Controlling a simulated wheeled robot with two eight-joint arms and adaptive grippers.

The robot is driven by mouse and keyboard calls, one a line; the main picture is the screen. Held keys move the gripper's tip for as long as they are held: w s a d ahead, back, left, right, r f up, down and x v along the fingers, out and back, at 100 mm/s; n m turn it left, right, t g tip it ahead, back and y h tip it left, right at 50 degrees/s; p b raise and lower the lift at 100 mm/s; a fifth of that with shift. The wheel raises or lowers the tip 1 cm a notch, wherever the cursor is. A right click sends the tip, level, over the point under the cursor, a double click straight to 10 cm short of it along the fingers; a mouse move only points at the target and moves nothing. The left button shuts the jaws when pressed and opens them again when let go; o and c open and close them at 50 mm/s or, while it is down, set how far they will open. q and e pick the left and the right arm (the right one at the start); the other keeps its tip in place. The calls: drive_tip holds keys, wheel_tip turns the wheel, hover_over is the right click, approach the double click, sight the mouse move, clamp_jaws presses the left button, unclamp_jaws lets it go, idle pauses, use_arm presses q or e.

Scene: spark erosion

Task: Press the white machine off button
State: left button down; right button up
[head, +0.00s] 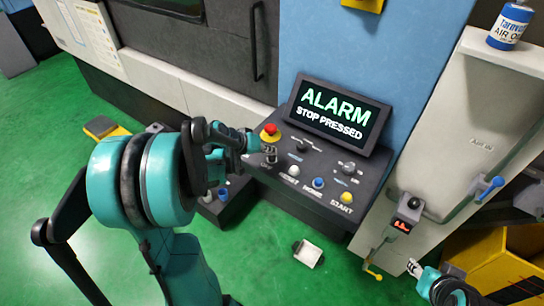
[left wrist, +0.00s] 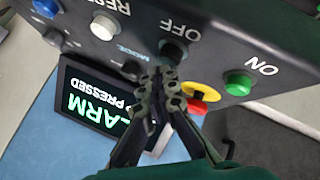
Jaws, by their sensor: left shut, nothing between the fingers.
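The dark control panel (head: 320,185) stands below a screen (head: 335,115) reading "ALARM STOP PRESSED". My left gripper (head: 268,150) is shut and empty over the panel's left part. In the left wrist view its fingertips (left wrist: 160,76) are close to a black button (left wrist: 174,52) labelled OFF. I cannot tell whether they touch it. The gripper hides the OFF button in the head view. A green ON button (left wrist: 238,83) is beside it. The white button (head: 294,170) is labelled RESET. My right gripper (head: 415,268) shows at the lower right, its jaws unclear.
A red stop button (head: 270,131) on a yellow base is close to my left gripper. Blue (head: 318,183) and yellow (head: 346,197) buttons sit farther right. A small white object (head: 308,253) lies on the green floor. A yellow bin (head: 490,262) stands at the lower right.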

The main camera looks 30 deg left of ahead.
sight(270, 157)
use_arm(q)
drive_tip(key=shift+f+b, duration=0.35)
idle(0.6)
drive_tip(key=shift+r+p, duration=0.6)
drive_tip(key=shift+r, duration=0.25)
drive_tip(key=shift+r, duration=0.1)
wheel_tip(270, 157, up, 5)
drive_tip(key=p, duration=0.4)
idle(0.5)
